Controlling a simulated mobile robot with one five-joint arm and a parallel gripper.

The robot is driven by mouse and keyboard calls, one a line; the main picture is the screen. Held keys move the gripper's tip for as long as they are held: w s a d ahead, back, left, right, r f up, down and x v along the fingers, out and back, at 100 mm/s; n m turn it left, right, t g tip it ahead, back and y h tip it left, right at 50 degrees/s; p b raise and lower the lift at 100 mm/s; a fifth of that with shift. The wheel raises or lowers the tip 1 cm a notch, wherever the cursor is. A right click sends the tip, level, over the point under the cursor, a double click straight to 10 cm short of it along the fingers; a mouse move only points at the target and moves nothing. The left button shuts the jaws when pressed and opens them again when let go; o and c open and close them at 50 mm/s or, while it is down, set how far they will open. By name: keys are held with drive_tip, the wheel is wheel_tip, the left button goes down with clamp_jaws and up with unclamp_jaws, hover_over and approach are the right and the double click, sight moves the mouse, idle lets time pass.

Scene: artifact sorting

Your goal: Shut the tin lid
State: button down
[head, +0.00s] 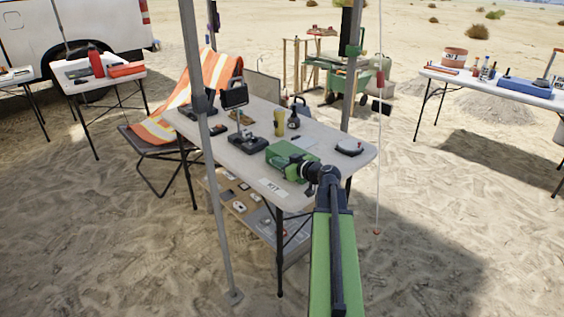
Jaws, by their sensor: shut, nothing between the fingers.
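A green tin (281,150) sits on the white folding table (222,142), towards its front right. From here I cannot tell clearly whether its lid is raised or down. My arm reaches up from the bottom of the view, and my gripper (293,164) is at the tin's near right side. The gripper is shut and holds nothing. It covers part of the tin, and I cannot tell whether it touches it.
A "KIT" label (272,187) lies at the near table edge. A yellow cup (279,123), a dark stand (248,142) and a round device (349,147) share the tabletop. A canopy pole (212,170) stands in front of the table's left part.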

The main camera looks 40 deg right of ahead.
drive_tip(key=r+p+v, duration=0.2)
drive_tip(key=p+v, duration=0.1)
drive_tip(key=v, duration=0.8)
drive_tip(key=shift+w+a+r+p, duration=0.2)
drive_tip(key=shift+w+r+p, duration=0.1)
drive_tip(key=shift+p, duration=0.1)
